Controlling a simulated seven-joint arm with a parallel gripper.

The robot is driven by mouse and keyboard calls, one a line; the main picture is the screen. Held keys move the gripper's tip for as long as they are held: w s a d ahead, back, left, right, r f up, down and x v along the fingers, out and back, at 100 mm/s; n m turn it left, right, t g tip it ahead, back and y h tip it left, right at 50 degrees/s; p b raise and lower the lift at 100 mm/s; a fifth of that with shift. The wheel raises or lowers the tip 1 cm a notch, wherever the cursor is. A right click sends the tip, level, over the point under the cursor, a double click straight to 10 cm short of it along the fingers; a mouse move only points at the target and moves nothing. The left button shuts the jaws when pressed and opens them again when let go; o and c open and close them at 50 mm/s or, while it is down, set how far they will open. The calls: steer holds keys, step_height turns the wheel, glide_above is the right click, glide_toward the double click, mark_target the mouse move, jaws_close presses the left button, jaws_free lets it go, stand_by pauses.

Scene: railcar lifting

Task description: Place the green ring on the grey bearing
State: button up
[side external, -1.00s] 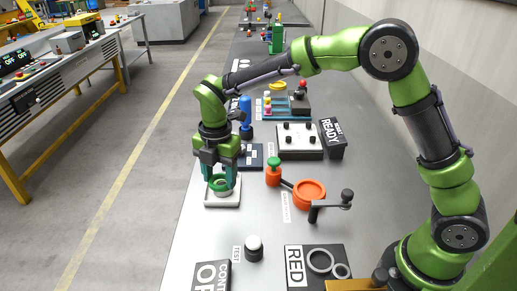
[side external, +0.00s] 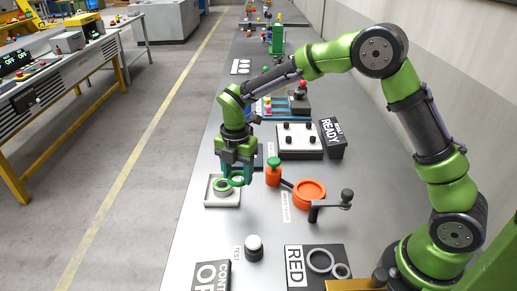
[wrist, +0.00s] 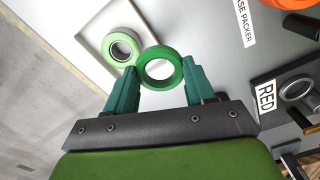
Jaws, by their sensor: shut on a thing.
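The green ring (wrist: 160,68) is between my gripper's (wrist: 160,88) two teal fingers in the wrist view, and I can see through its hole. In the side external view the ring (side external: 238,181) shows at the fingertips, just right of the round part on the pale tray. That round part, the bearing (wrist: 122,47), has a pale green rim around a grey inner ring and dark centre. It sits in the tray. In the wrist view the held ring slightly overlaps the bearing's right edge; their height difference is hard to tell.
The square pale tray (side external: 209,201) has a raised edge. An orange dish (side external: 309,192) and an orange post with a green knob (side external: 273,174) stand to the right.

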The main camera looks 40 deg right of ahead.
glide_above(223, 185)
steer(key=shift+w+f, duration=0.1)
steer(key=shift+f, duration=1.95)
steer(key=shift+f, duration=0.15)
steer(key=o, duration=1)
